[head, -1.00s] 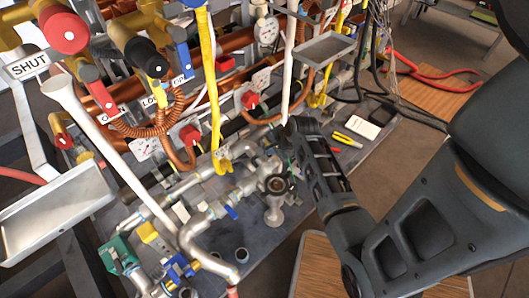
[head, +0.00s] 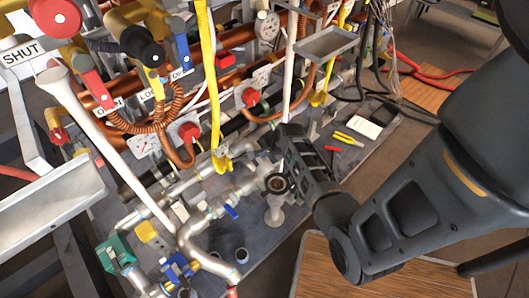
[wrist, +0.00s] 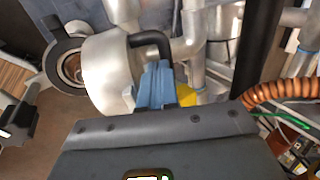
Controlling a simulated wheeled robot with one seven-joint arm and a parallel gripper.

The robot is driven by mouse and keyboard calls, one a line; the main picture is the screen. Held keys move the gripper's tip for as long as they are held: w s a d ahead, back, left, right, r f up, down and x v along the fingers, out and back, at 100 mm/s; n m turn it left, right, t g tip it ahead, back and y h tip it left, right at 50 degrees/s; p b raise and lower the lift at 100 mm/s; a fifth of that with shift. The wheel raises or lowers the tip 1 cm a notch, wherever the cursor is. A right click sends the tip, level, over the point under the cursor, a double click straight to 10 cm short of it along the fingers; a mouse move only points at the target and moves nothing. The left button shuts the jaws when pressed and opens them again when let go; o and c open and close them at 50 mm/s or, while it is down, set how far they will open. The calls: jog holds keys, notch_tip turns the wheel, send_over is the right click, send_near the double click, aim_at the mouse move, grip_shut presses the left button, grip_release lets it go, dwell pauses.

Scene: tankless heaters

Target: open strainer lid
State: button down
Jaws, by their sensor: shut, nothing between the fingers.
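The strainer is a silver fitting (head: 274,212) on the pipe run in the head view, with a dark round ring (head: 277,183) at its upper end. In the wrist view its silver body (wrist: 108,72) is close up, and the dark ring (wrist: 68,66) with a copper-brown middle is at the left. A black bent bar (wrist: 152,38) shows by the body. My gripper (wrist: 157,82) has blue-grey fingers, shut and empty, beside the silver body; I cannot tell whether they touch it. In the head view my gripper (head: 272,138) is behind and above the ring, its fingertips largely hidden.
A yellow hose (head: 208,80) and a white pipe (head: 290,75) hang nearby. Copper pipes and red valves (head: 190,132) stand behind. A yellow-handled tool (head: 347,138) and a white card (head: 369,127) lie on the grey bench to the right. A coiled copper line (wrist: 275,95) is at wrist right.

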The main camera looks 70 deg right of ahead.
jog(key=shift+w+d+r+g+y+p, duration=0.2)
jog(key=shift+w+d+g+y+p, duration=0.15)
jog(key=shift+w+p, duration=0.25)
jog(key=shift+w+d+f+g+p, duration=0.1)
jog(key=shift+w+d+g+p, duration=0.05)
jog(key=shift+w+g+p, duration=0.2)
jog(key=shift+w+d+f+g+y+b, duration=0.4)
jog(key=shift+w+f+g, duration=0.1)
jog(key=shift+w, duration=0.15)
jog(key=shift+w+d+f+g+y+b, duration=0.3)
jog(key=shift+w+d+f+g, duration=0.1)
jog(key=shift+w+f+g, duration=0.15)
jog(key=shift+r, duration=0.1)
notch_tip(320, 180, up, 8)
jog(key=s+p, duration=0.1)
jog(key=p, duration=0.1)
jog(key=shift+a, duration=0.35)
